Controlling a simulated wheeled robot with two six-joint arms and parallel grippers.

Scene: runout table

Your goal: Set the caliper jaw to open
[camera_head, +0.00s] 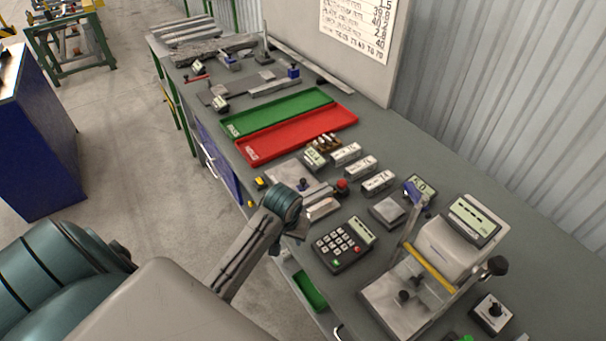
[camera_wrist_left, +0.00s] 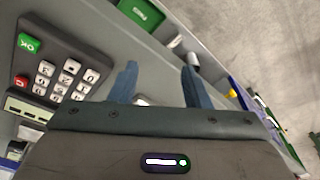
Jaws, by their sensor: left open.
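I cannot surely pick out the caliper or its jaw. One candidate in the head view is a small grey display unit (camera_head: 220,103) beside a flat metal plate and bar, far up the bench. Another is the metal fixture (camera_head: 318,192) with dark and red knobs, just beyond my left gripper. My left gripper (camera_head: 292,230) is over the bench's near edge, close to the keypad, partly hidden by my wrist. In the left wrist view, its two blue fingers (camera_wrist_left: 156,72) are spread apart with nothing visibly held. My right gripper is not in view.
A keypad (camera_head: 345,245) lies just right of my left gripper; it also shows in the left wrist view (camera_wrist_left: 58,72). Red (camera_head: 296,132) and green (camera_head: 276,111) trays lie beyond. A bulky tester (camera_head: 440,250) stands at right. A green bin (camera_head: 309,290) sits below the edge.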

